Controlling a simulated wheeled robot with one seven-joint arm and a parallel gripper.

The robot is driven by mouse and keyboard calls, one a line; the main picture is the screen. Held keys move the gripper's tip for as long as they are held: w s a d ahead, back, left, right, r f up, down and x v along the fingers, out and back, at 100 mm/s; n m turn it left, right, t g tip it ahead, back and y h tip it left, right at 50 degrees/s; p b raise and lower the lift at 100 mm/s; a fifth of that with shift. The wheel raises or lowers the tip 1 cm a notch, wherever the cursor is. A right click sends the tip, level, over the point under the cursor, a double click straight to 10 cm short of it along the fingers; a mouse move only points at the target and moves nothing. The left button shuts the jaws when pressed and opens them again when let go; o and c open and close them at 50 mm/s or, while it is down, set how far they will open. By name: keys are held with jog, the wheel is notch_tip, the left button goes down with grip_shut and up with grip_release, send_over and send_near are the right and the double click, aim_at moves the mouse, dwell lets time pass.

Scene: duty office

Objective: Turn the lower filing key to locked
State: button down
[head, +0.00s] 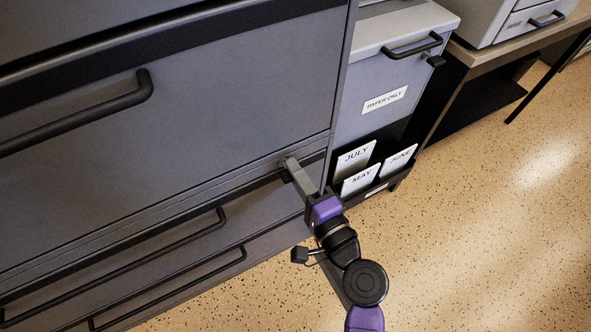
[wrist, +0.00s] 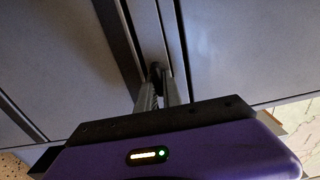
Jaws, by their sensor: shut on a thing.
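The grey filing cabinet (head: 190,100) fills the left of the head view. My gripper (head: 290,165) reaches its front near the right edge, at the band between the large upper drawer and the lower drawers. In the wrist view my gripper (wrist: 160,75) has its two fingers close together on a small dark key (wrist: 155,69) at the cabinet face. The fingers hide most of the key, so I cannot tell which way it is turned. In the head view the key is hidden behind the fingers, and no lock marking is readable.
Black bar handles (head: 80,115) stick out from the drawers, with two lower ones (head: 170,285) left of my arm. A grey paper bin (head: 390,80) and a black rack with month cards (head: 358,158) stand close on the right. The speckled floor (head: 480,230) is clear.

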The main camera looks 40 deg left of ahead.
jog(key=c, duration=1.5)
grip_release()
jog(key=v, duration=0.8)
jog(key=shift+p, duration=0.3)
